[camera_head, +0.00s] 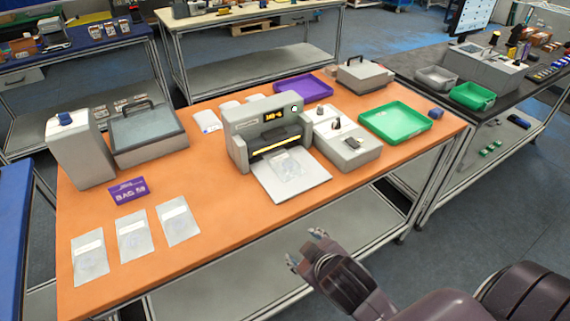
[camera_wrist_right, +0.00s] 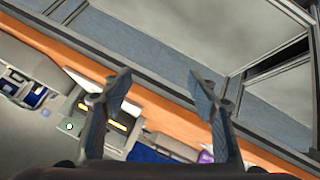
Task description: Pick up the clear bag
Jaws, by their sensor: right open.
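Three flat clear bags with white labels lie in a row on the orange table's left part: the left one (camera_head: 90,256), the middle one (camera_head: 135,235) and the right one (camera_head: 178,222). Another clear bag (camera_head: 287,168) lies on the white front plate of the grey sealing machine (camera_head: 265,125). My right gripper (camera_head: 304,246) is open and empty in front of the table's front edge, apart from every bag. Its two spread fingers (camera_wrist_right: 159,85) also show in the right wrist view, with nothing between them. My left gripper is out of view.
A purple BAG 50 sign (camera_head: 129,190) stands behind the bags. A grey box (camera_head: 82,150) and a handled case (camera_head: 148,135) stand at the back left. A green tray (camera_head: 395,122) sits at the right. The front strip of the orange table (camera_head: 225,225) is bare.

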